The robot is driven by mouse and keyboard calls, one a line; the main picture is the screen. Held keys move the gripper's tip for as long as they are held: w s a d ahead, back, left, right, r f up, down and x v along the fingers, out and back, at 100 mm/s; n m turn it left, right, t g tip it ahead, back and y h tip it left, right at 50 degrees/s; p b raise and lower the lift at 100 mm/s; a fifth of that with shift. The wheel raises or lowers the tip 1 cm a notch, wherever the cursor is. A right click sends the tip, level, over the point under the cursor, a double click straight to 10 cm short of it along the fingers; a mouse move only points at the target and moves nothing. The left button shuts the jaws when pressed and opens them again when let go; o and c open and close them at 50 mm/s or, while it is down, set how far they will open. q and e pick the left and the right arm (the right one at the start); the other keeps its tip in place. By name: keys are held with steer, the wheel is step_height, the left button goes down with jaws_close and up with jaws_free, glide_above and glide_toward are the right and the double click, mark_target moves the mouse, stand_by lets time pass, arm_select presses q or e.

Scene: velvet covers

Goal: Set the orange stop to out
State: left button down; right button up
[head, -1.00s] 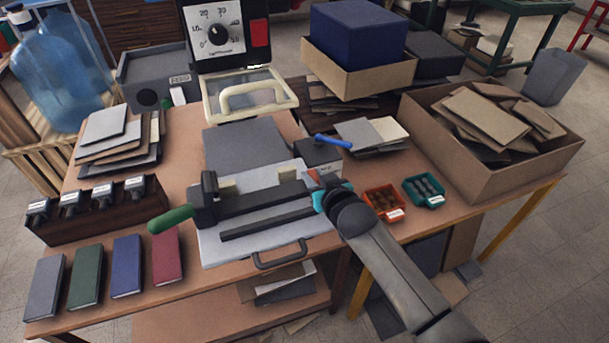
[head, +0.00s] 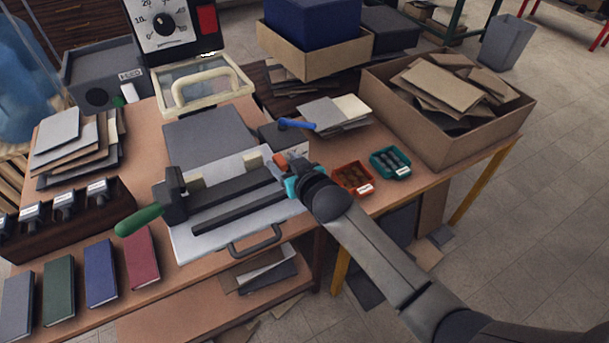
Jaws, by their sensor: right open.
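The orange stop (head: 280,160) is a small piece at the right end of the dark bar on the grey press plate (head: 255,217). My right gripper (head: 290,172), with teal fingers, is at that end of the bar, right beside the stop. It is open. Its fingers partly cover the stop, and I cannot tell whether they touch it. The stop's exact setting is too small to read. The green-handled lever (head: 140,220) sits at the left end of the bar. My left gripper is not in view.
An orange tray (head: 353,178) and a teal tray (head: 390,163) stand right of my right gripper. A blue-handled lever (head: 296,124) is just behind it. A cardboard box (head: 440,143) of boards fills the right rear. Four-colour books line the front left, including a red one (head: 141,258).

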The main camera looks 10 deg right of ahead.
steer(key=p+v, duration=0.2)
steer(key=v, duration=1.1)
steer(key=shift+s+p, duration=0.25)
steer(key=shift+p, duration=0.05)
steer(key=shift+d, duration=0.1)
steer(key=s+d+f+g+h+b, duration=0.15)
steer(key=s+f, duration=0.25)
steer(key=f, duration=0.6)
steer(key=s+d+f+g+h+b, duration=0.1)
steer(key=s+d+f+g, duration=0.2)
steer(key=f, duration=0.8)
steer(key=s+d+f+g+h+b, duration=0.1)
steer(key=s+d+f, duration=0.3)
steer(key=f, duration=0.6)
steer(key=s+f+g+b, duration=0.1)
steer(key=s+f+g, duration=0.1)
steer(key=s+f, duration=0.3)
steer(key=s+d+f+g+b, duration=0.1)
steer(key=s+f, duration=0.4)
steer(key=s, duration=0.7)
steer(key=s+f+m+g+b, duration=0.1)
steer(key=s+f+g, duration=0.2)
steer(key=s+f, duration=0.3)
steer(key=s, duration=0.3)
steer(key=shift+s+d+h, duration=0.3)
steer(key=shift+h, duration=0.05)
